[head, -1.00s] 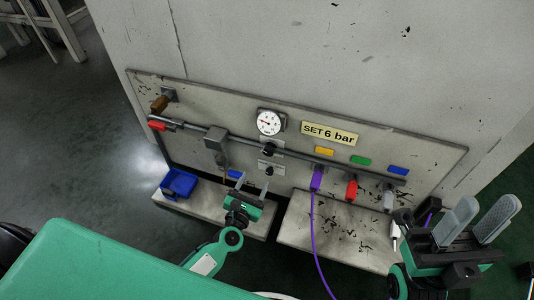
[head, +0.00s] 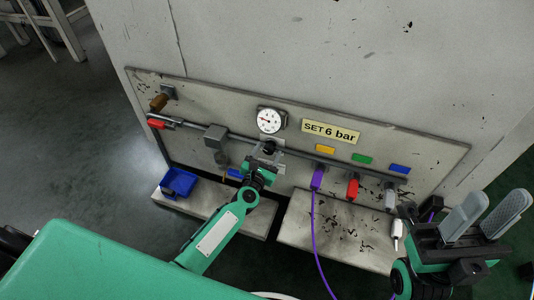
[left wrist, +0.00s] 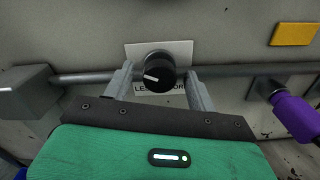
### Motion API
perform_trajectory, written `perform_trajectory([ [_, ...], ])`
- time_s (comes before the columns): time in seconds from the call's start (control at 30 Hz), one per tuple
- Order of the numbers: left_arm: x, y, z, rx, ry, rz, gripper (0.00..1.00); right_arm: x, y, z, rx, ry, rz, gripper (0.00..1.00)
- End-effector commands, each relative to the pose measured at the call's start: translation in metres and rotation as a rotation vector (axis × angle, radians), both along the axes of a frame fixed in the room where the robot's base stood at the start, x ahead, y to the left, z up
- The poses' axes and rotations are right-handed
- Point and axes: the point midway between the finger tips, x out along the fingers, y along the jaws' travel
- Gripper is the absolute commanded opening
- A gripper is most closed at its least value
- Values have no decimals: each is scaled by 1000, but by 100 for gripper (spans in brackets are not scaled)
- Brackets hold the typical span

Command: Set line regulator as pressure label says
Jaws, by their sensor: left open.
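The yellow pressure label (head: 330,132) reads "SET 6 bar". The round white gauge (head: 270,120) is left of it; its needle is too small to read surely. Below the gauge, a black regulator knob (head: 268,147) sits on the pipe line; in the left wrist view the knob (left wrist: 157,70) shows a white pointer mark aimed left. A partly hidden plate is beneath it. My left gripper (left wrist: 158,82) is open, its fingers on either side of the knob, with gaps visible. My right gripper (head: 485,215) is open and empty at the right.
Purple (head: 317,179), red (head: 352,188) and grey (head: 390,198) connectors hang from the pipe (head: 330,160); a purple hose trails down. A blue bin (head: 178,183) stands on the left ledge. A grey box (head: 214,137) and a red-handled valve (head: 157,124) lie left on the pipe.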

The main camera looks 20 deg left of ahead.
Motion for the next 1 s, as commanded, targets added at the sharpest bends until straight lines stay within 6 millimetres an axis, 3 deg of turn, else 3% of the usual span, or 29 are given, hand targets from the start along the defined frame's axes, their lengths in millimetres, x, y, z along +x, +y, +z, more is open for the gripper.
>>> perform_trajectory([
  [0.13, 0, 0, 0, 0, 0, 0, 57, 0, 0, 0, 0, 0, 0, 36],
  [0.17, 0, 0, 0, 0, 0, 0, 54, 0, 0, 0, 1, 0, 0, 36],
  [0.37, 0, 0, 0, 0, -1, 0, 14, 0, 0, 0, 2, 1, 0, 36],
  [0.73, 0, 0, 1, 51, -2, 0, 13, 0, 0, 2, 3, 1, -1, 36],
  [1.0, 0, -1, 2, 226, -8, 0, 13, 1, 0, 3, 2, 14, -1, 36],
])
